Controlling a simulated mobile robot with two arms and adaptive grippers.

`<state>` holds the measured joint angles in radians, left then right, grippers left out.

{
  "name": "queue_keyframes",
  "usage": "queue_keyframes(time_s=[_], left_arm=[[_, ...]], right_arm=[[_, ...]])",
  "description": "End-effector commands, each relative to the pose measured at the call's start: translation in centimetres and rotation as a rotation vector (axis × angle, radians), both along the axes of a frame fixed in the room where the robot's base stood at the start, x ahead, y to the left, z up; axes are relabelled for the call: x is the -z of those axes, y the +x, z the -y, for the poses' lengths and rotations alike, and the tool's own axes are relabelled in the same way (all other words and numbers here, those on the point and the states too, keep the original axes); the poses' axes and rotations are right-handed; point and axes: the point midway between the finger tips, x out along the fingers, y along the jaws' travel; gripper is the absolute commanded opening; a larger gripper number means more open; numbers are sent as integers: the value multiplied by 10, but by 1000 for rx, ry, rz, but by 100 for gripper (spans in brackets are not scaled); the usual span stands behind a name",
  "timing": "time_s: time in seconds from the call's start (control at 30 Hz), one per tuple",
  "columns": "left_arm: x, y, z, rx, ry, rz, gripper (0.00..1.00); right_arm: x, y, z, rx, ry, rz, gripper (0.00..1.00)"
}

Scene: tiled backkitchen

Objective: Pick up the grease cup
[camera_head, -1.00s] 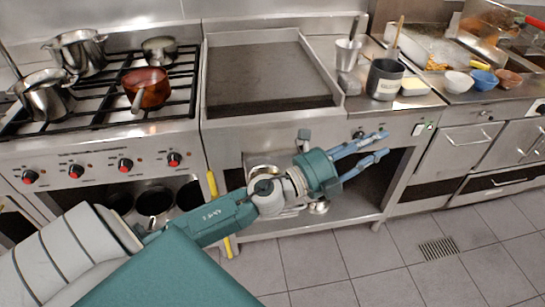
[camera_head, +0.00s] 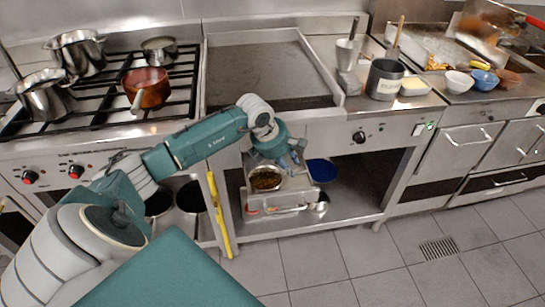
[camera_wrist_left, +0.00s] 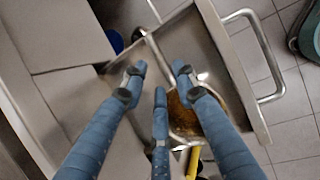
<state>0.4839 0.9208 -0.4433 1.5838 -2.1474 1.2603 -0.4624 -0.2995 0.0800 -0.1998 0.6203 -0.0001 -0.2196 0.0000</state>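The grease cup (camera_head: 265,181), a metal cup with brown contents, sits under the front of the griddle in the head view. In the left wrist view the cup (camera_wrist_left: 190,122) shows behind my fingers, inside an open metal drawer (camera_wrist_left: 236,78) with a bar handle. My left gripper (camera_head: 291,160) is above and beside the cup, pointing down. The fingers hide part of the cup. I cannot tell whether they touch it. My right gripper is not in view.
The griddle (camera_head: 265,70) and its front panel lie just above the drawer. A blue bowl (camera_head: 322,170) stands right of the cup on the lower shelf. A yellow upright bar (camera_head: 219,215) is at the left. The tiled floor in front is clear.

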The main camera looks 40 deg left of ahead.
Motion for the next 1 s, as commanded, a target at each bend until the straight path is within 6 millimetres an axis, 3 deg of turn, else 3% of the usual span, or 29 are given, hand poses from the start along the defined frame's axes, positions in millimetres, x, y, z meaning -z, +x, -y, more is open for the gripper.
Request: queue_keyframes(time_s=[0.5, 0.77, 0.9, 1.0], left_arm=[[52, 22, 5, 0, -3, 0, 29], [54, 23, 5, 1, -1, 0, 29], [54, 23, 5, 1, -1, 0, 1], [54, 23, 5, 1, -1, 0, 0]], right_arm=[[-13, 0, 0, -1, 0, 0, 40], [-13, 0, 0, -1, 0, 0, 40], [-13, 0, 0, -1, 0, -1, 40], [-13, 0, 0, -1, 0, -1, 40]])
